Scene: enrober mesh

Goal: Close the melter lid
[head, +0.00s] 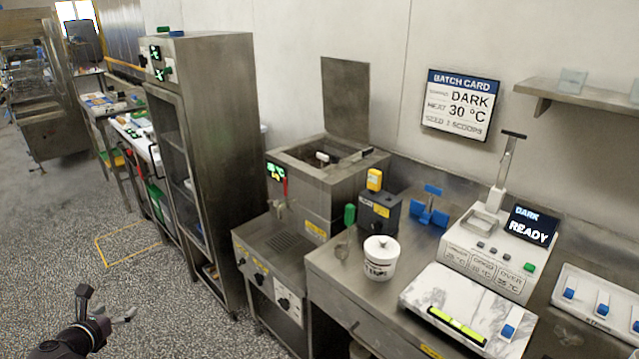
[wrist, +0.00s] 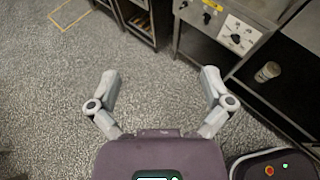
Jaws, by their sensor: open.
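The melter (head: 335,195) is a steel box standing against the wall in the middle of the head view. Its lid (head: 346,100) is a flat steel panel standing upright at the back, so the tank is open. Something dark with a white piece shows inside the opening. My gripper (head: 108,303) is at the lower left of the head view, over the floor and well apart from the melter. In the wrist view my gripper (wrist: 158,85) has its two fingers spread wide, with nothing between them.
A tall steel cabinet (head: 215,150) stands left of the melter. A counter with a white tub (head: 381,257), a yellow-topped device (head: 375,180) and a display unit (head: 500,240) lies to the right. A batch card (head: 460,103) hangs on the wall. Speckled floor (head: 150,290) in front is clear.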

